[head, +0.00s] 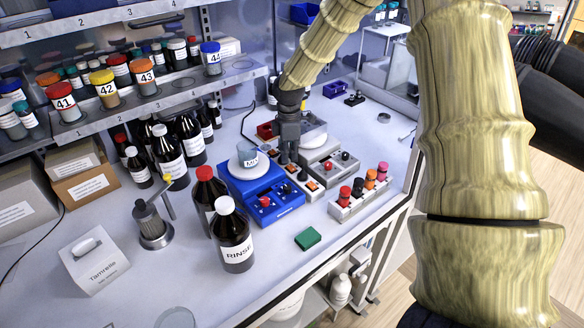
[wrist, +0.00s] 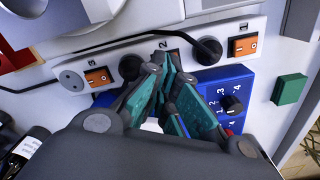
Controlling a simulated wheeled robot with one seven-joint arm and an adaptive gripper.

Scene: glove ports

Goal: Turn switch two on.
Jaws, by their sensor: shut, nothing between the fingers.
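A pale switch strip (wrist: 262,40) crosses the wrist view, with orange rocker switches at its left (wrist: 99,77) and right (wrist: 242,46). A label "2" (wrist: 162,43) shows between them. My gripper (wrist: 163,68) is shut and empty, its fingertips just below that label, over the middle of the strip. In the head view my gripper (head: 287,160) points down at the strip, beside the blue hotplate (head: 262,192).
Black plugs (wrist: 208,50) and a cable stand on the strip close to my fingers. A beaker (head: 248,158) sits on the hotplate. A grey box with a red knob (head: 328,165), a rack of coloured-cap vials (head: 358,192) and a RINSE bottle (head: 233,240) are nearby.

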